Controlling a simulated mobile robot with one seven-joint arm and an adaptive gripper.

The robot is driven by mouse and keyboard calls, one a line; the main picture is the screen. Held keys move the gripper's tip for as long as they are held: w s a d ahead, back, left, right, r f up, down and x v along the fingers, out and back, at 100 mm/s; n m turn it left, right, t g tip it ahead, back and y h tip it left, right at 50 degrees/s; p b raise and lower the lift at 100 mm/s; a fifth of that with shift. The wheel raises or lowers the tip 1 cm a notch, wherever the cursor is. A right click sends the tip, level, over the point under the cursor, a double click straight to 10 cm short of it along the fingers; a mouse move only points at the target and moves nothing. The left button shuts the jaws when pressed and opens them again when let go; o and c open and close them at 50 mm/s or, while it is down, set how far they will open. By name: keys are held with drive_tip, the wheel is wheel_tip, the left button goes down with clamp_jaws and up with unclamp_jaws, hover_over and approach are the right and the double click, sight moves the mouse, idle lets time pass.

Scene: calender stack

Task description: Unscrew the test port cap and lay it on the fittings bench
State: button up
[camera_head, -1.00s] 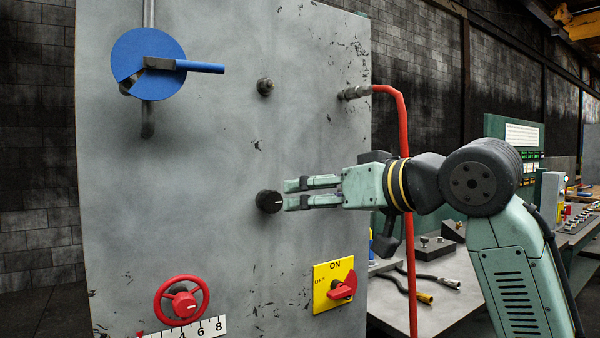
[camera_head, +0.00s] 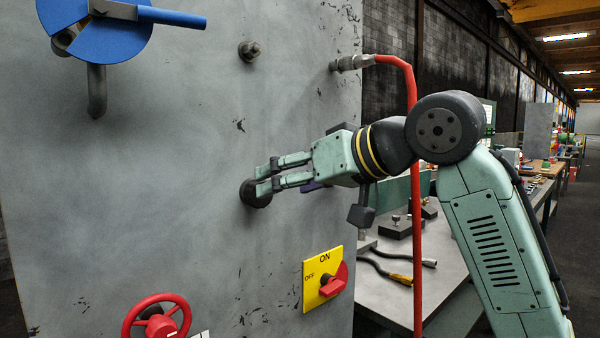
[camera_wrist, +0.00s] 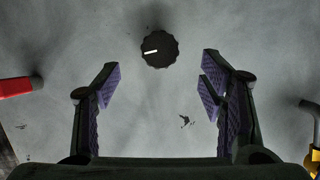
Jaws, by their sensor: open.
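A black, round, ridged cap (camera_head: 255,193) with a white line on its face, which I take for the test port cap, sits on the grey upright panel. In the wrist view the cap (camera_wrist: 160,49) appears centred left to right, beyond my two spread fingers. My gripper (camera_head: 264,180) is open and empty. In the head view its tips overlap the cap's right edge; whether they touch it I cannot tell. In the wrist view the gripper (camera_wrist: 160,76) does not enclose the cap. A grey bench (camera_head: 398,300), likely the fittings bench, stands right of the panel.
A red hose (camera_head: 415,200) hangs from a panel fitting (camera_head: 352,63), in front of the bench. The panel also carries a metal stub (camera_head: 249,51), a blue lever disc (camera_head: 100,25), a red handwheel (camera_head: 157,318) and a yellow switch plate (camera_head: 323,277). Black-hosed fittings lie on the bench.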

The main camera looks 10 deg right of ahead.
sight(249, 194)
drive_tip(key=p+x, duration=0.1)
drive_tip(key=x, duration=0.6)
drive_tip(key=shift+w+a+f+p, duration=0.1)
drive_tip(key=shift+w+a+p, duration=0.15)
drive_tip(key=shift+p, duration=0.1)
drive_tip(key=shift+d, duration=0.1)
drive_tip(key=c, duration=1.2)
drive_tip(key=o, duration=0.5)
drive_tip(key=c, duration=0.5)
drive_tip(key=shift+s+f+n+t+h+b, duration=0.1)
drive_tip(key=shift+n+t+h+b, duration=0.3)
drive_tip(key=shift+n, duration=0.6)
drive_tip(key=shift+n+t+h+b, duration=0.1)
drive_tip(key=shift+n+t+h, duration=0.3)
drive_tip(key=shift+n+h, duration=0.5)
drive_tip(key=shift+n, duration=0.3)
